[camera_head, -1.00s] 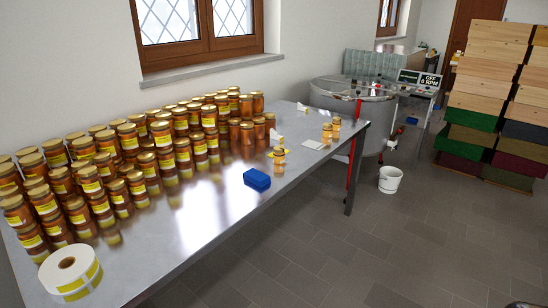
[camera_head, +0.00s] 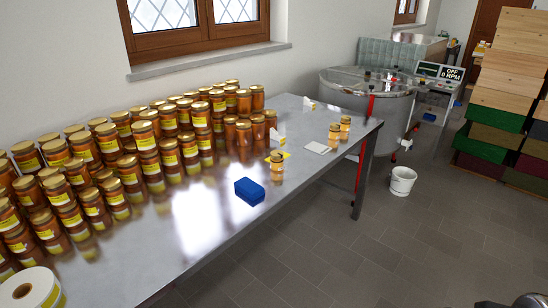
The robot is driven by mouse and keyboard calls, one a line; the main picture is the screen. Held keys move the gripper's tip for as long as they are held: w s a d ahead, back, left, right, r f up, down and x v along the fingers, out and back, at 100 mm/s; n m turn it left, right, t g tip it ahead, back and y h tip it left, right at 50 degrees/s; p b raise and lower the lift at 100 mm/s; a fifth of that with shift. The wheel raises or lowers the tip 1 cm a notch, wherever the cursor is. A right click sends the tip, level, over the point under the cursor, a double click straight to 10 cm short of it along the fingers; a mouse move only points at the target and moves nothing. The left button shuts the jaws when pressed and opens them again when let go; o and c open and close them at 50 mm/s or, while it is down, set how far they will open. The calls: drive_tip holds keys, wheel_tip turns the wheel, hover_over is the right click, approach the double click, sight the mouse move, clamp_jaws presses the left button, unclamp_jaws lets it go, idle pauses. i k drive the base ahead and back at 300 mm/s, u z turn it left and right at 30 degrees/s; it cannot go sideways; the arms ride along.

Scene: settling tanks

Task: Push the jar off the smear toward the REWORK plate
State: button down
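A lone amber honey jar (camera_head: 277,168) with a gold lid stands upright on the steel table (camera_head: 235,215), near its front edge. A yellow flat patch (camera_head: 286,154) shows just behind it; I cannot tell whether this is a plate or a card. A pale square plate (camera_head: 316,147) lies to the right; no lettering is readable, so I cannot tell which one is REWORK. I cannot make out a smear; the jar may hide it. My gripper is not in view; only a dark part, probably of my arm, shows at the bottom right.
A blue block (camera_head: 250,191) sits left of the jar. Two more jars (camera_head: 334,137) stand right of the pale plate. Stacked jars (camera_head: 150,148) fill the left. A white bucket (camera_head: 402,181) is on the floor; floor before the table is clear.

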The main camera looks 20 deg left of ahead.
sight(276, 166)
drive_tip(key=i, duration=2.65)
drive_tip(key=u, duration=2.7)
